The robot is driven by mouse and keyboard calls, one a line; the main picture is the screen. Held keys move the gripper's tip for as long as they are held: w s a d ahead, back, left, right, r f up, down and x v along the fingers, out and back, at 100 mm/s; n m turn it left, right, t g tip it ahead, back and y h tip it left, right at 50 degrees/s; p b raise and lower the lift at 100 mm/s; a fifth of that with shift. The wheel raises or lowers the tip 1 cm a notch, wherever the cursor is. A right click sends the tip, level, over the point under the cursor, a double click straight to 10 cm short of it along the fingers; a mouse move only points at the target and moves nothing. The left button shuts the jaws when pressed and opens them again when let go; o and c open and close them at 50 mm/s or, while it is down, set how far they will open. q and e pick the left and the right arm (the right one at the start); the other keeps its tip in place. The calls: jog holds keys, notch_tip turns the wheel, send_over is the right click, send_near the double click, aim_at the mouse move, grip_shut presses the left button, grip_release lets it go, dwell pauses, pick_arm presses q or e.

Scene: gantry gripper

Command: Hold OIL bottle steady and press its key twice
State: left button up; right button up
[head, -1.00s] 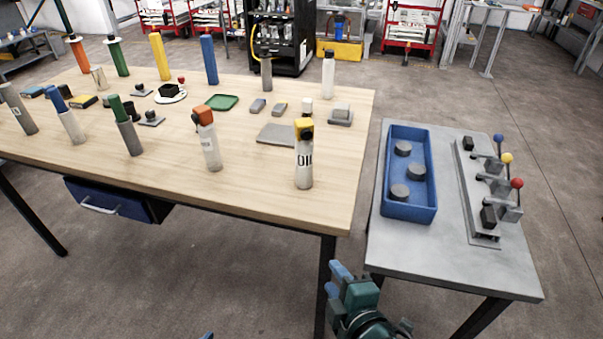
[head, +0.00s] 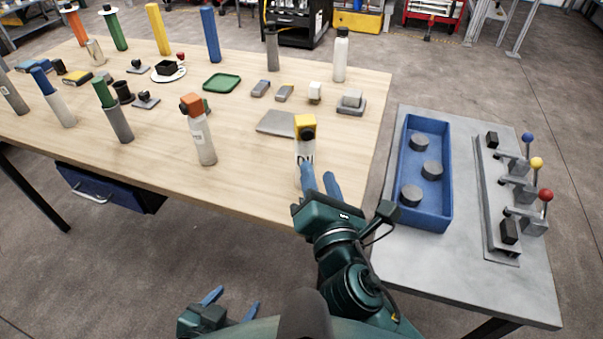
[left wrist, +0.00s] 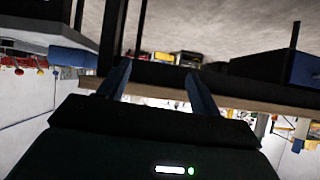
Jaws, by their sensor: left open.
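The OIL bottle (head: 305,151) stands upright near the table's front right edge. It is white with dark lettering, a yellow cap and a dark round part (head: 307,133) on the cap's front. My right gripper (head: 318,178) is open just in front of the bottle, and its fingers cover the bottle's lower part. I cannot tell whether they touch it. My left gripper (head: 233,299) is open and empty, low in front of the table. Its two fingers also show apart in the left wrist view (left wrist: 157,82), with nothing between them.
A white bottle with an orange cap (head: 204,147) stands left of the OIL bottle. To the right, a side table holds a blue tray (head: 446,185) and a lever panel (head: 500,226). A drawer (head: 105,186) hangs under the table.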

pick_arm(q)
jog(key=w+d+r+m+t, duration=0.1)
jog(key=w+d+r+m, duration=0.15)
jog(key=w+m, duration=0.45)
jog(key=m+t+h, duration=0.2)
jog(key=m+t, duration=0.3)
jog(key=m, duration=2.3)
send_near(305, 155)
notch_tip(305, 155, down, 3)
jog(key=x, duration=1.2)
jog(key=shift+w+a+f, duration=0.1)
jog(key=shift+w+a, duration=0.05)
jog(key=shift+a, duration=0.15)
pick_arm(e)
jog(key=shift+s+d, duration=0.1)
jog(key=shift+s, duration=0.2)
pick_arm(q)
jog(key=shift+c, duration=0.4)
jog(key=c, duration=1.1)
pick_arm(e)
jog(key=shift+c, duration=0.2)
pick_arm(q)
jog(key=shift+c, duration=0.2)
pick_arm(e)
grip_shut()
